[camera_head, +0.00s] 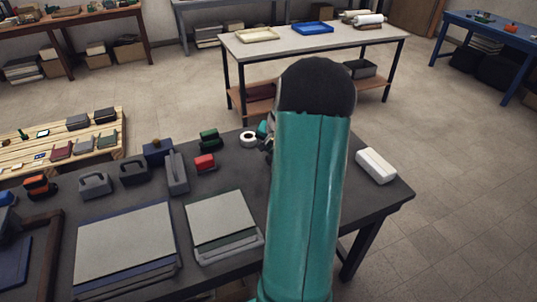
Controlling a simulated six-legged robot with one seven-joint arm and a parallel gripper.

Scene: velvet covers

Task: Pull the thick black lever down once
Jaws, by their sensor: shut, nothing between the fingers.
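I cannot make out a thick black lever for certain in the head view. Several dark fittings stand on the dark workbench (340,200). One is a grey block with a long raised bar (177,172). To its left are two dark grey pieces with handle-like tops, one nearer (95,184) and one farther (134,172). My teal arm with its black rounded top rises through the middle and hides part of the bench. Small teal and grey parts show at its left edge; I cannot tell what they are. My gripper's fingers do not show.
Another table (310,41) stands behind.

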